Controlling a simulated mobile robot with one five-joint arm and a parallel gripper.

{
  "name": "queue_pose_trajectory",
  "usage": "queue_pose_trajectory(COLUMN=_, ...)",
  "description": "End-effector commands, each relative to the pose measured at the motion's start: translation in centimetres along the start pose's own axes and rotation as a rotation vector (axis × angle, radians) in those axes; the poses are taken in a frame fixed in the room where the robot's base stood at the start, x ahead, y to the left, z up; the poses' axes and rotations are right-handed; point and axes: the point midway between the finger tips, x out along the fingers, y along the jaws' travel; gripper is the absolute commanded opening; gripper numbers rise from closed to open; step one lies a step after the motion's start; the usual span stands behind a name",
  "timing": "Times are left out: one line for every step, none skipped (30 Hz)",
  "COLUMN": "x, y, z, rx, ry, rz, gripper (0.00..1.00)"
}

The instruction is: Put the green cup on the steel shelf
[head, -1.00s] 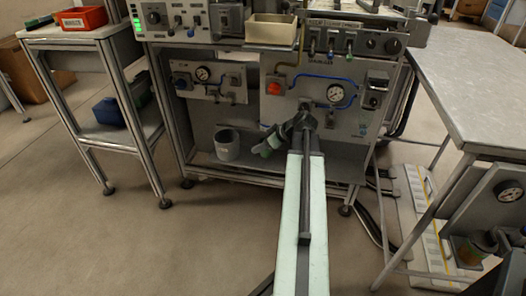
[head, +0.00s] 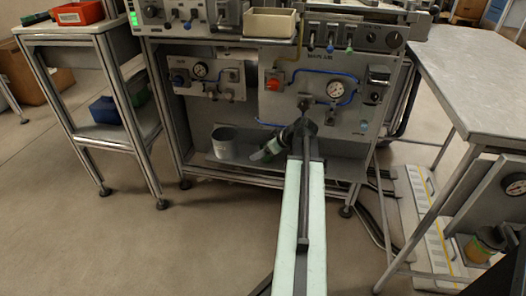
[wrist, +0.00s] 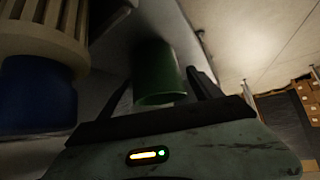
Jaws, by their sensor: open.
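A dark green cup (wrist: 158,72) shows in the wrist view, between the two dark fingers of my gripper (wrist: 160,92). The fingers stand apart on either side of it, and I cannot tell whether they touch it. In the head view my gripper (head: 260,154) is small, low in front of the bench's lower bay, pointing left. The cup cannot be made out clearly there. A grey metal shelf (head: 205,168) runs along the bottom of the bench, with a grey-white bucket (head: 224,144) on it, left of my gripper.
A blue cylinder (wrist: 38,95) under a cream ribbed object (wrist: 45,32) is close on the left in the wrist view. In the head view, a side stand holds a red tray (head: 80,13) and a blue bin (head: 108,111). A table (head: 470,75) stands right. Open floor lies front left.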

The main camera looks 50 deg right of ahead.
Motion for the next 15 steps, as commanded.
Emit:
queue_pose_trajectory(x=-0.2, y=0.0, z=-0.2, rx=0.000, ry=0.000, rz=0.000, gripper=0.74)
queue_pose_trajectory(x=-0.4, y=0.0, z=-0.3, rx=0.000, ry=0.000, rz=0.000, gripper=0.74)
queue_pose_trajectory(x=-0.9, y=0.0, z=-0.5, rx=0.001, ry=0.000, rz=0.001, gripper=0.74)
queue_pose_trajectory(x=-1.4, y=0.0, z=-0.5, rx=0.002, ry=0.000, rz=0.001, gripper=0.74)
queue_pose_trajectory(x=-2.1, y=0.0, z=-0.6, rx=0.002, ry=0.000, rz=0.001, gripper=0.74)
queue_pose_trajectory(x=-3.1, y=-0.1, z=-0.7, rx=0.002, ry=0.000, rz=0.002, gripper=0.74)
queue_pose_trajectory(x=-3.9, y=-0.1, z=-0.8, rx=0.002, ry=0.000, rz=0.002, gripper=0.74)
queue_pose_trajectory(x=-4.8, y=0.0, z=-0.8, rx=0.003, ry=0.000, rz=0.003, gripper=0.74)
queue_pose_trajectory(x=-5.9, y=-0.1, z=-0.9, rx=0.003, ry=0.000, rz=0.002, gripper=0.74)
queue_pose_trajectory(x=-6.7, y=-0.1, z=-0.9, rx=0.003, ry=0.000, rz=0.002, gripper=0.74)
queue_pose_trajectory(x=-7.5, y=0.0, z=-0.8, rx=0.003, ry=0.000, rz=0.003, gripper=0.74)
queue_pose_trajectory(x=-8.4, y=0.0, z=-0.8, rx=0.002, ry=0.000, rz=0.003, gripper=0.74)
queue_pose_trajectory(x=-9.1, y=0.0, z=-0.8, rx=0.003, ry=0.000, rz=0.003, gripper=0.74)
queue_pose_trajectory(x=-9.7, y=0.0, z=-0.7, rx=0.003, ry=0.000, rz=0.003, gripper=0.74)
queue_pose_trajectory(x=-10.4, y=0.0, z=-0.7, rx=0.003, ry=-0.001, rz=0.002, gripper=0.74)
